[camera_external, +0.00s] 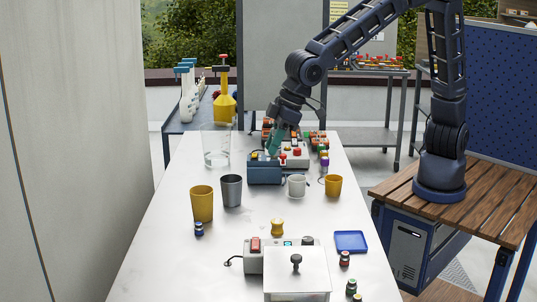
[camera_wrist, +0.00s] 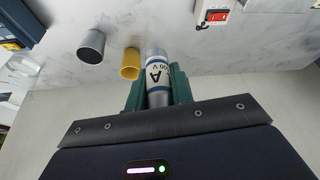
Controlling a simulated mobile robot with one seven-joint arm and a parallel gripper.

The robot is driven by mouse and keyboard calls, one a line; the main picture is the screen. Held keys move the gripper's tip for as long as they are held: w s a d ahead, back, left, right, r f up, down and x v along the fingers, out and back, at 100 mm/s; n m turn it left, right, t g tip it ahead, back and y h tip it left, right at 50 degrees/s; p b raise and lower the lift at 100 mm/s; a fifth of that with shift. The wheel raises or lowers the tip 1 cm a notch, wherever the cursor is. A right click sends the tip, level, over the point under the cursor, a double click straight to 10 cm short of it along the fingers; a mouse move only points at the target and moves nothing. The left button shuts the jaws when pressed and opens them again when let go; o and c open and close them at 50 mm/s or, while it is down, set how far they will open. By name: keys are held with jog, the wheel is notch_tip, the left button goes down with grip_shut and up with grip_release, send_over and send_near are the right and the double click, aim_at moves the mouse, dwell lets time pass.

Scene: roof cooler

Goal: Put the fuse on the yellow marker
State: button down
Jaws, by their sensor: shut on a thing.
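My gripper (camera_external: 274,142) has green fingers and is over the far half of the table, just above and behind a blue box. In the wrist view my gripper (camera_wrist: 157,92) is shut on the fuse (camera_wrist: 157,72), a pale cylinder with blue bands and black lettering. The fuse sticks out past the fingertips. In the external view I cannot make out the fuse clearly. I cannot pick out a flat yellow marker in either view; several yellow things are on the table, and the crowded far end is partly hidden by the arm.
The blue box (camera_external: 265,174), a white cup (camera_external: 296,186) and a yellow cup (camera_external: 333,186) are near the gripper. A larger yellow cup (camera_external: 202,205), a grey cup (camera_external: 231,191) and a clear glass (camera_external: 216,150) stand left. A yellow knob-shaped piece (camera_external: 277,228) and blue tray (camera_external: 351,242) are nearer.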

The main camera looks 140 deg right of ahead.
aim_at(274, 221)
jog(key=shift+s+f, duration=0.2)
jog(key=shift+s, duration=0.05)
notch_tip(274, 221, down, 20)
jog(key=shift+r, duration=0.2)
jog(key=shift+f, duration=0.1)
dwell(0.3)
jog(key=c, duration=1.2)
grip_release()
jog(key=shift+c, duration=0.2)
jog(key=shift+o, duration=0.2)
jog(key=v, duration=1.1)
jog(key=s+a+r+n+y, duration=0.2)
jog(key=s+a+r+n, duration=0.1)
jog(key=s+a+r, duration=1.1)
jog(key=s+a+r+n, duration=0.2)
jog(key=s, duration=0.8)
jog(key=s+a+r+n+t, duration=0.1)
jog(key=s+a+r, duration=0.1)
jog(key=s, duration=0.8)
jog(key=shift+s+a+r+n, duration=0.35)
jog(key=shift+a+n, duration=0.05)
jog(key=shift+a, duration=0.45)
